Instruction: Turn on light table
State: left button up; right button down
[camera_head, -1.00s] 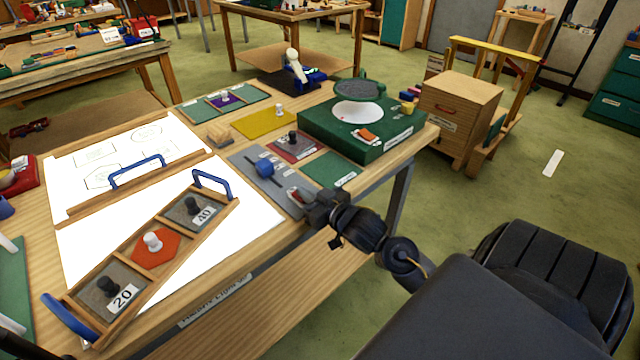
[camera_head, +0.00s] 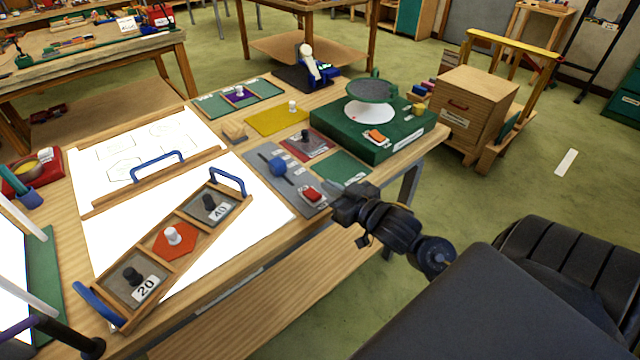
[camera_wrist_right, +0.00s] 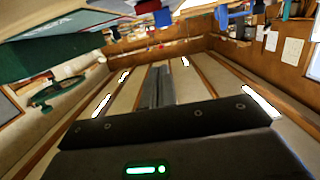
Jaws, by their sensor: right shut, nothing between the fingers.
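The light table (camera_head: 250,200) glows white, in an upper and a lower area split by a wooden bar. A grey control panel (camera_head: 262,152) lies at its right, with a blue knob (camera_head: 278,167) and a red switch (camera_head: 312,194). My right gripper (camera_head: 334,198) is shut and empty, just right of the red switch, with a small gap seeming to show between them. In the wrist view the fingers cannot be made out, and the switch does not show. My left gripper cannot be identified.
A wooden tray (camera_head: 152,249) with blue handles and weights lies across the lit surface. A green box (camera_head: 345,135) with a round white top stands behind the panel. Yellow (camera_head: 268,122) and green (camera_head: 343,168) mats lie nearby. Open floor is at the right.

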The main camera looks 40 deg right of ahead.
jog(key=shift+s+r, duration=0.35)
jog(key=shift+s, duration=0.45)
jog(key=shift+s+r, duration=0.3)
jog(key=shift+s, duration=0.45)
jog(key=s+a+f+n+g, duration=0.1)
jog(key=s+a+f+g, duration=0.45)
jog(key=s+f, duration=0.45)
jog(key=s+a+f+g, duration=0.5)
jog(key=s+f+g, duration=0.3)
jog(key=f, duration=0.4)
notch_tip(320, 180, down, 24)
jog(key=s, duration=0.2)
jog(key=s+d+f+g, duration=0.1)
jog(key=s+d+f, duration=0.1)
jog(key=s+f, duration=1.3)
jog(key=shift+s+d+f+n+g+h, duration=0.35)
jog(key=shift+s+f+n+h, duration=0.05)
jog(key=shift+s, duration=0.45)
